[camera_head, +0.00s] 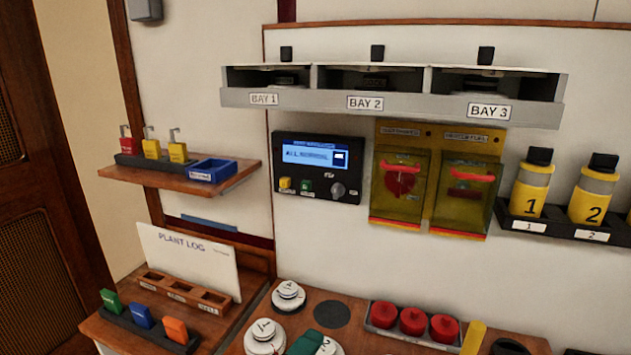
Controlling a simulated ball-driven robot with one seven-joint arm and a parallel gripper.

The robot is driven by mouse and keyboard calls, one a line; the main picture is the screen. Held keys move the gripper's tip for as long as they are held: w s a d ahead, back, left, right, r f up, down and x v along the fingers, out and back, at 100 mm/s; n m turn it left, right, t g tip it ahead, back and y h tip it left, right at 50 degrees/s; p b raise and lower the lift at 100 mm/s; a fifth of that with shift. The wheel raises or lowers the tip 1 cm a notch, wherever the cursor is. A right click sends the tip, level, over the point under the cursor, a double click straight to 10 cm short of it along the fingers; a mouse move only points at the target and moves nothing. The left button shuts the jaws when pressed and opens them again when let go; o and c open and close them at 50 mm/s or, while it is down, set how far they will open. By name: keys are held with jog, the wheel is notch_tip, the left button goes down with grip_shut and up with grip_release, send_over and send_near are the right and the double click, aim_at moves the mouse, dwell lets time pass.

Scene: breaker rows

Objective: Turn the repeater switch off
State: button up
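A black panel (290,170) is mounted on the white wall near the middle of the view. Its lit blue display (308,156) appears to read "ALL NORMAL". Below the display are a yellow button (285,183), a green button (306,187) and a grey rotary knob (338,190) at the right. Small labels sit by these controls, too small to read surely. I cannot tell which control is the repeater switch, or which position the knob is in. My gripper is not in view.
Two yellow-tinted covers (399,205) with red handles hang right of the panel. A bay shelf (395,103) juts out above it. Below, a wooden bench (350,340) holds white discs and red knobs. The air before the panel looks clear.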

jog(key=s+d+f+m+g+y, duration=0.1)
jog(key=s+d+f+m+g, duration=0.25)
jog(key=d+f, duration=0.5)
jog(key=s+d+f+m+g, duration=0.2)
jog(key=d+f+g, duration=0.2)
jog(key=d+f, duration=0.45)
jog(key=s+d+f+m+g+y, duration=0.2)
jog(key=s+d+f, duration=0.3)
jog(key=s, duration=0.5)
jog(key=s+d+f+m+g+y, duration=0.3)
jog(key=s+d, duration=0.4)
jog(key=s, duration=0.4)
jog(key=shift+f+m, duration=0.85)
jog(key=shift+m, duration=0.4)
